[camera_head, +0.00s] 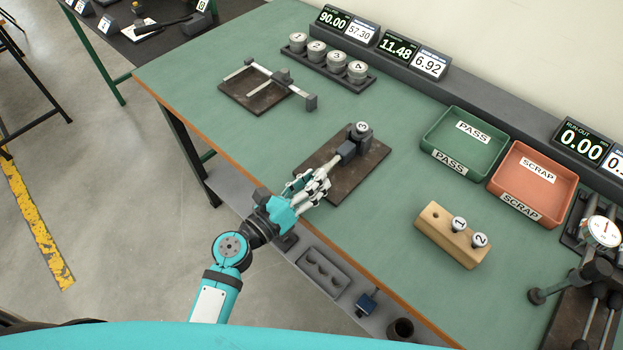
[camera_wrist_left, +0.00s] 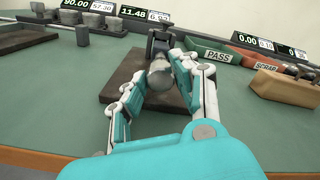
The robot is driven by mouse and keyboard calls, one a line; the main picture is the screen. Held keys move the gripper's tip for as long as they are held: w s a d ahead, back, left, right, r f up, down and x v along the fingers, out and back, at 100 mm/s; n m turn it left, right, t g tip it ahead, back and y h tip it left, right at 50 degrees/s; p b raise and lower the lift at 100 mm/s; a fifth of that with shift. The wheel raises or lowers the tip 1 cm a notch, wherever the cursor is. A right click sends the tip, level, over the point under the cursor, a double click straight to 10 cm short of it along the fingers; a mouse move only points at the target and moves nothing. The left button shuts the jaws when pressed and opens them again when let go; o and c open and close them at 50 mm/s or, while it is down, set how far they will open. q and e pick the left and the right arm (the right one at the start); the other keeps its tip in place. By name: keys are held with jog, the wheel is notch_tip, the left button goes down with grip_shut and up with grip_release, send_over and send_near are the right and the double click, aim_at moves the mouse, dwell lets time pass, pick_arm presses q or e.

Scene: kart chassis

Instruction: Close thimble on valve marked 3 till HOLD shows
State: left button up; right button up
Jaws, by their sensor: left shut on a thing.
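The valve marked 3 (camera_head: 362,129) stands at the far end of a dark micrometer (camera_head: 347,150) on a brown base plate (camera_head: 368,172). The micrometer's grey thimble (camera_head: 333,164) points towards the table's front edge. My left gripper (camera_head: 323,178) is shut on the thimble; in the left wrist view its fingers lie on both sides of the thimble (camera_wrist_left: 158,95). The contact between valve and jaws is too small to make out. Displays at the back read 11.48 (camera_head: 398,47) and 6.92 (camera_head: 430,63); I see no HOLD on them. My right gripper is not in view.
A wooden block (camera_head: 437,232) holds valves 1 and 2, with one empty hole. A green PASS tray (camera_head: 438,150) and a red SCRAP tray (camera_head: 503,184) stand to the right. A caliper plate (camera_head: 240,98) and a rack of numbered weights (camera_head: 315,66) stand behind.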

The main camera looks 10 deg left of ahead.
pick_arm(q)
grip_shut()
jog(key=shift+m, duration=0.4)
jog(key=shift+m, duration=0.6)
jog(key=m+b, duration=0.1)
jog(key=m, duration=0.3)
jog(key=shift+m, duration=0.5)
jog(key=o, duration=1)
grip_release()
jog(key=shift+c, duration=0.2)
